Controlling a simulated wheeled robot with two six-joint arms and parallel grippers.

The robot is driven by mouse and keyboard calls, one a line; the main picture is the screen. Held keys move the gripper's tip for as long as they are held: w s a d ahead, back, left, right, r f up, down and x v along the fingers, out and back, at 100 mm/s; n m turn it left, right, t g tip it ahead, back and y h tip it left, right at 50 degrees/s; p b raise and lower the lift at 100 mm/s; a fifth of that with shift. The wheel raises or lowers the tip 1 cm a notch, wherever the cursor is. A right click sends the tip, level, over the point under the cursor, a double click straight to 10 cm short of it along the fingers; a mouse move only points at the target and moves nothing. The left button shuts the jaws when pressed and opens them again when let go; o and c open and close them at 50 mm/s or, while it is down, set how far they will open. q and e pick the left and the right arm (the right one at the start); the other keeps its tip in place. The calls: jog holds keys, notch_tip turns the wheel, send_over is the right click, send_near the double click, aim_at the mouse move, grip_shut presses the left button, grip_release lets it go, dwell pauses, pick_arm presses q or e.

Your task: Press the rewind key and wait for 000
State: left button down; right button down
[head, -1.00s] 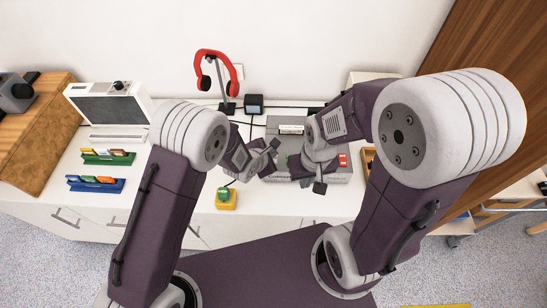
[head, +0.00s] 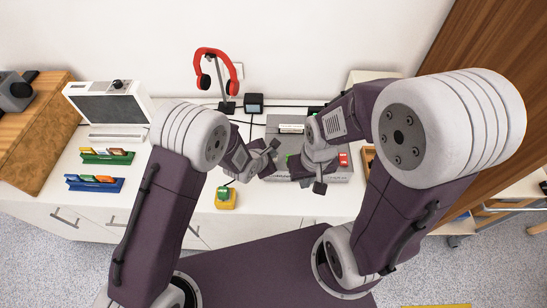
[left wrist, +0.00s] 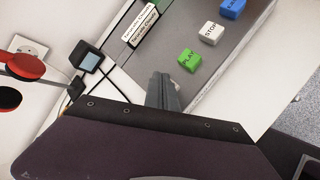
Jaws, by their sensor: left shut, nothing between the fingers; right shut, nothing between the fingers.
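The grey tape machine (head: 277,126) stands on the white counter, partly covered by my arms. In the left wrist view, the machine (left wrist: 190,30) shows a green PLAY key (left wrist: 189,59), a white STOP key (left wrist: 212,32) and a blue key (left wrist: 233,8). A red key (head: 343,159) shows at its right in the head view. I cannot make out a rewind key or a counter reading. My left gripper (head: 270,156) is shut and empty at the machine's left front; its fingers (left wrist: 162,88) are near PLAY. My right gripper (head: 302,170) is shut and empty over the machine's front.
Red headphones (head: 212,60) hang on a stand behind, beside a small dark-screened box (head: 253,103). A yellow box with a green button (head: 225,198) sits near the counter's front. Green (head: 107,157) and blue (head: 95,184) racks and a white screen unit (head: 110,103) stand left.

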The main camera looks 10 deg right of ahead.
pick_arm(q)
jog(key=shift+f+b, duration=0.65)
jog(key=shift+f, duration=0.25)
dwell(0.8)
jog(key=shift+r, duration=0.15)
jog(key=shift+r+p, duration=1.05)
jog(key=shift+r, duration=0.1)
notch_tip(320, 180, up, 5)
jog(key=p, duration=0.4)
jog(key=shift+r, duration=0.1)
dwell(0.4)
